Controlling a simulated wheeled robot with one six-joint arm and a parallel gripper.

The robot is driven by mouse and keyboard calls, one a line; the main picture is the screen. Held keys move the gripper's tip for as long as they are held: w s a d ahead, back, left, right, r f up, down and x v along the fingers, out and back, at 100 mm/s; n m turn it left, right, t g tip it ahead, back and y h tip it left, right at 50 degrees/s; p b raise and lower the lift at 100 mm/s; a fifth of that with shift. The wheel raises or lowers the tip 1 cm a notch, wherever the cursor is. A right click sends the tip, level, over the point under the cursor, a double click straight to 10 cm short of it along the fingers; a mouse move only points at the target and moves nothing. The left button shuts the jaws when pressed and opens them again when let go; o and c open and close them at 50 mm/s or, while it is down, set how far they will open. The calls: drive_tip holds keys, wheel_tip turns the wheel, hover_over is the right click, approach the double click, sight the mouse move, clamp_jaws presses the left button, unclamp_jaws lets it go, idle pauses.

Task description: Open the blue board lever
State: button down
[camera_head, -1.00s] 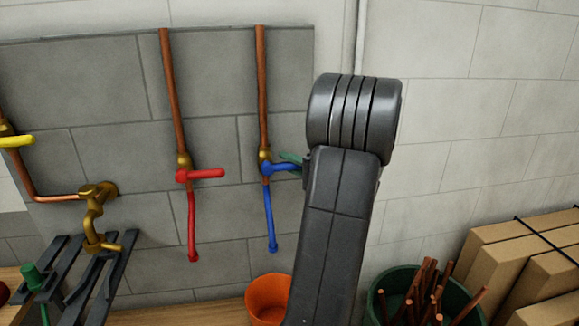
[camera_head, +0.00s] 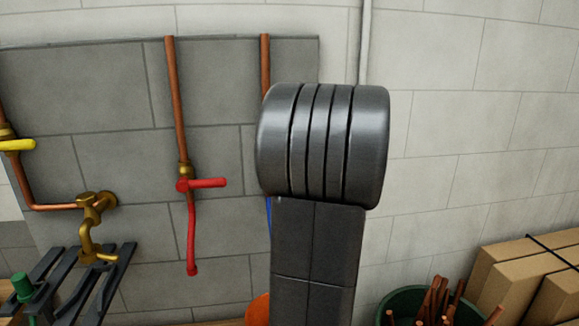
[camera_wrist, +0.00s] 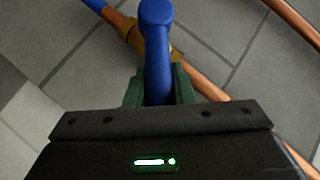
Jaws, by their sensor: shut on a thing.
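The blue lever (camera_wrist: 156,50) shows in the wrist view, its rounded hub at the top and its handle running down between my green fingertips. My gripper (camera_wrist: 158,86) is shut on this handle. The lever lies at a slant across its copper pipe (camera_wrist: 209,85) and brass valve body (camera_wrist: 133,38). In the head view my arm hides the lever and gripper; only a sliver of the blue tailpipe (camera_head: 269,214) shows beside it.
The red lever (camera_head: 207,183) sticks out sideways left of my arm. Farther left are a yellow lever (camera_head: 17,145), a brass tap (camera_head: 92,208) and a dark slatted rack (camera_head: 86,285).

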idle(0.3)
drive_tip(key=c, duration=1.3)
unclamp_jaws()
drive_tip(key=shift+o, duration=0.2)
drive_tip(key=shift+s+r, duration=0.1)
drive_tip(key=b+v, duration=0.1)
drive_tip(key=v, duration=1.2)
drive_tip(key=shift+d+r, duration=0.2)
drive_tip(key=shift+r, duration=0.05)
drive_tip(key=p+x, duration=0.1)
drive_tip(key=x, duration=1.2)
drive_tip(key=shift+a+f, duration=0.25)
drive_tip(key=shift+f, duration=0.05)
